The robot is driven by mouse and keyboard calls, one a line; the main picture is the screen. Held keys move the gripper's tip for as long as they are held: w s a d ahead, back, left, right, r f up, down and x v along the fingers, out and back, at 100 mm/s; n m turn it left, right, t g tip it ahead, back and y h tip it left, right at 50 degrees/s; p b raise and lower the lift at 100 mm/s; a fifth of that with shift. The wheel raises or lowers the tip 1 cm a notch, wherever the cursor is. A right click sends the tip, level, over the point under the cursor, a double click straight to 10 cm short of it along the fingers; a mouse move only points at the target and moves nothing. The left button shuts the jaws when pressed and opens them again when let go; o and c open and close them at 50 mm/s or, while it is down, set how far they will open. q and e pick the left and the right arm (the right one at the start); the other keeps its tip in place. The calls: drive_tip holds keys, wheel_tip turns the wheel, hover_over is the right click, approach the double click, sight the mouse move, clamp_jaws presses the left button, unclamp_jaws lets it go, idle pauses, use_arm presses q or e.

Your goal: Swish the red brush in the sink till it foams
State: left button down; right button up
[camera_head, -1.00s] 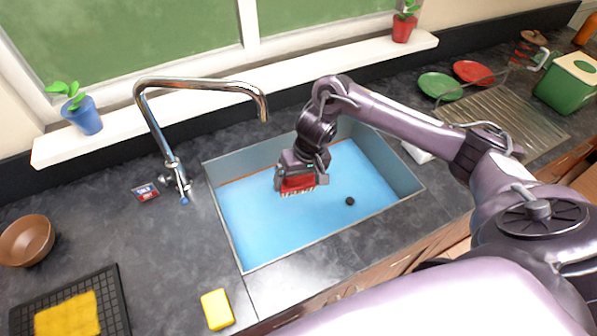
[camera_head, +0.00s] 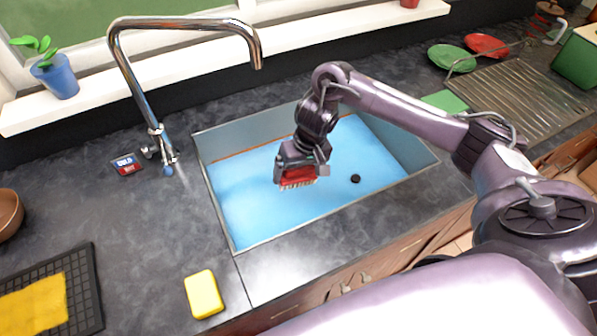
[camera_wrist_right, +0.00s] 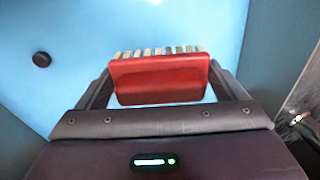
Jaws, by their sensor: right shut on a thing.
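The red brush (camera_head: 296,174) has pale bristles and is held in my right gripper (camera_head: 301,172), over the middle of the sink. In the right wrist view the red brush (camera_wrist_right: 158,77) sits between the two fingers of my right gripper (camera_wrist_right: 160,90), bristles pointing away. The sink (camera_head: 226,212) is a grey basin with a flat light-blue inside. Whether the bristles touch the blue surface I cannot tell. No foam shows. My left gripper is not in view.
A dark round piece (camera_head: 355,178) lies in the sink. A chrome faucet (camera_head: 125,75) arches beside it at the back left. A yellow sponge (camera_head: 203,294) lies on the front counter. A black rack (camera_head: 88,290) with a yellow cloth (camera_head: 35,308) is at the left.

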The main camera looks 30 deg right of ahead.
wheel_tip(320, 180, down, 2)
drive_tip(key=shift+f+b, duration=0.1)
drive_tip(key=shift+b, duration=0.55)
use_arm(q)
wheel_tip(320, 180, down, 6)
drive_tip(key=b, duration=0.4)
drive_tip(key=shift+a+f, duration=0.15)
use_arm(e)
drive_tip(key=shift+f, duration=5.25)
drive_tip(key=shift+a+r, duration=0.1)
